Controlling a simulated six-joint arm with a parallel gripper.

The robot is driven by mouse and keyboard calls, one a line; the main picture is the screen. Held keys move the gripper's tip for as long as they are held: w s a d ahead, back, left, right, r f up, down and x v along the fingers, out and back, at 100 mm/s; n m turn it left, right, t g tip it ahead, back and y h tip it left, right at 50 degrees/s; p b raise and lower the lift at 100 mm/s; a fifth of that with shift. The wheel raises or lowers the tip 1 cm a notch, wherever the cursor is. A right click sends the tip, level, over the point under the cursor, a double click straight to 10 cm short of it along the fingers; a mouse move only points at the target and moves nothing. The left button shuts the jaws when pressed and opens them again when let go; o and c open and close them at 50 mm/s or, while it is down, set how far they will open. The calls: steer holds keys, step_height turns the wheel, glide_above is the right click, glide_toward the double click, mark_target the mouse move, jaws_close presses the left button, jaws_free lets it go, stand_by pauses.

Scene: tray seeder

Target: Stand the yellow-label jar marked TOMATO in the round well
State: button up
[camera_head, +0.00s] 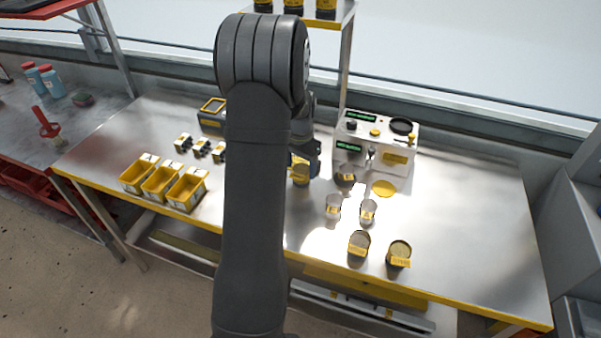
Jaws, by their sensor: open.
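My gripper (306,160) is open, low over the middle of the bench and partly hidden by my arm. A yellow-label jar (300,177) stands right at its fingers; I cannot tell whether it is between them. Two more jars with yellow labels, one left (359,244) and one right (399,254), stand near the front edge. The label words are too small to read, so I cannot tell which jar is TOMATO. A white machine (374,155) at the back has a dark round opening (401,127) on top, which may be the round well.
Two clear cups, left (333,207) and right (368,211), a dark round piece (345,179) and a yellow disc (384,188) lie between the machine and the front jars. Yellow bins (160,184) stand at the left. The bench's right side is clear.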

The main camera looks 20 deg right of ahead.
steer(key=shift+o, duration=0.2)
step_height(320, 180, up, 8)
steer(key=shift+r, duration=0.25)
steer(key=shift+f, duration=0.1)
